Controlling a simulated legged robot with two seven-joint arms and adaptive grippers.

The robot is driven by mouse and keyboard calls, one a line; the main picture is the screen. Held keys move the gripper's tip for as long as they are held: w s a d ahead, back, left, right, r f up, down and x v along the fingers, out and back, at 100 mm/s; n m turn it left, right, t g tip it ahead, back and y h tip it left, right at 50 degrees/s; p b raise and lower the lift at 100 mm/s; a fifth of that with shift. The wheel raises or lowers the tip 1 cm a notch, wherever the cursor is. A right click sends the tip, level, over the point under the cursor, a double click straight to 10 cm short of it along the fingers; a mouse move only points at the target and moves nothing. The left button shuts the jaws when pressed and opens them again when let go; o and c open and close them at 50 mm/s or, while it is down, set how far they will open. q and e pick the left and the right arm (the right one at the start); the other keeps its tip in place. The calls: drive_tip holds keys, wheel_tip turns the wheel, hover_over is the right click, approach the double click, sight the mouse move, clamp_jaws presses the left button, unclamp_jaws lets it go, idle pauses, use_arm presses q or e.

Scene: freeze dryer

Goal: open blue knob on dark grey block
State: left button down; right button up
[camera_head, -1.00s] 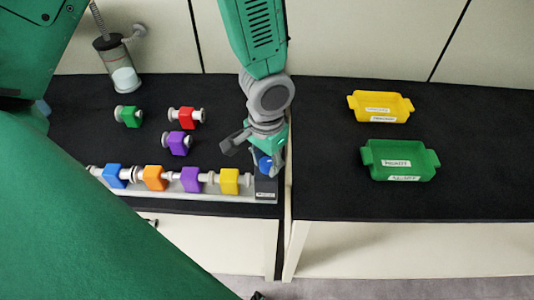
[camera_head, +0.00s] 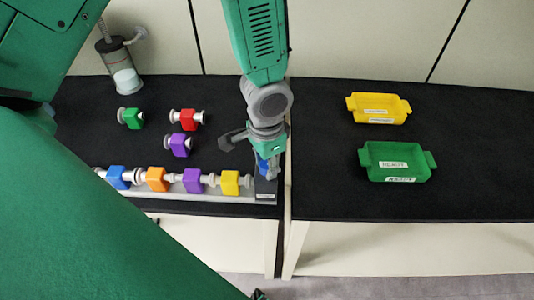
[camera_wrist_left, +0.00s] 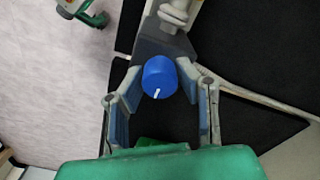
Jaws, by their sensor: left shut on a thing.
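The dark grey block (camera_head: 266,188) stands at the right end of the light rail on the left table, near the table gap. The blue knob (camera_head: 262,166) sits on it, partly covered by a finger in the head view. In the left wrist view the knob (camera_wrist_left: 160,76) shows whole, with a short white mark near its lower edge, and the block (camera_wrist_left: 163,46) lies behind it. My left gripper (camera_head: 268,170) is at the knob from above. Its fingers (camera_wrist_left: 158,82) stand on both sides of the knob, shut on it.
Blue, orange, purple and yellow (camera_head: 230,183) valves line the rail. Loose green (camera_head: 131,118), red (camera_head: 187,120) and purple (camera_head: 180,145) valves lie behind. A clear cylinder (camera_head: 122,70) stands at back left. Yellow (camera_head: 379,108) and green (camera_head: 396,161) trays sit on the right table.

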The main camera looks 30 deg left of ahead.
use_arm(q)
drive_tip(key=c, duration=1.2)
unclamp_jaws()
drive_tip(key=shift+w, duration=0.1)
drive_tip(key=shift+r, duration=0.2)
wheel_tip(320, 180, up, 10)
drive_tip(key=shift+r, duration=0.75)
drive_tip(key=shift+f, duration=0.1)
